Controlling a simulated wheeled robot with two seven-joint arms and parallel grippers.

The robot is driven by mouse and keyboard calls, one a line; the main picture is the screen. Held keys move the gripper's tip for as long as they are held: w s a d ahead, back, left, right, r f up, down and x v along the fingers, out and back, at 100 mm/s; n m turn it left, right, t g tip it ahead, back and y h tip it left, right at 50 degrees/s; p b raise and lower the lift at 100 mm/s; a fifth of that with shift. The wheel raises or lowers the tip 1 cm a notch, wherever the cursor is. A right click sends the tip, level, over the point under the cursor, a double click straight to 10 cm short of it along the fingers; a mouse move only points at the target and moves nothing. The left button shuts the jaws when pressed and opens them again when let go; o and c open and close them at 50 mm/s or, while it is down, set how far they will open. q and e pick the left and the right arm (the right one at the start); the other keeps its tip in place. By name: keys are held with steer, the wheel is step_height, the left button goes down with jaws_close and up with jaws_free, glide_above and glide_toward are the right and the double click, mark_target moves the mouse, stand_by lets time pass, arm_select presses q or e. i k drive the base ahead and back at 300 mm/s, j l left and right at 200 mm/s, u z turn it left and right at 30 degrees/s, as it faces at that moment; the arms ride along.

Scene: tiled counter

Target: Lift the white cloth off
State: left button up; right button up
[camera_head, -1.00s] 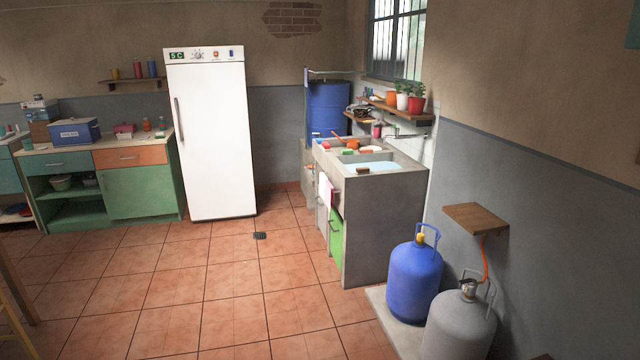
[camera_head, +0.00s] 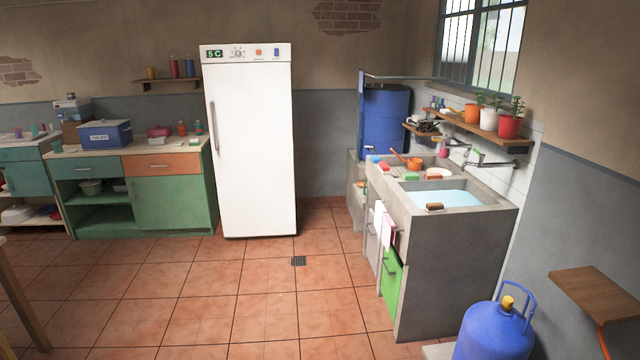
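A small white cloth (camera_head: 379,214) hangs on the left front face of the concrete sink counter (camera_head: 455,280), seen nearly edge-on. A pink and white cloth (camera_head: 389,231) hangs right beside it, nearer to me. A green cloth or panel (camera_head: 392,287) is lower down on the same face. What the cloths hang from is too small to tell. Neither of my grippers shows in the head view.
Open tiled floor (camera_head: 250,310) lies before the sink, with a small drain (camera_head: 298,261). A blue gas cylinder (camera_head: 495,335) and a wooden wall shelf (camera_head: 600,292) stand at the right. A white fridge (camera_head: 252,150) and a green cabinet (camera_head: 170,200) are at the back.

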mark_target(380, 209)
steer(key=i, duration=1.65)
steer(key=i+j+z, duration=0.1)
steer(key=i+z, duration=0.35)
steer(key=i+j+z, duration=0.45)
steer(key=i, duration=0.15)
steer(key=i+j+z, duration=0.45)
steer(key=i+l, duration=0.05)
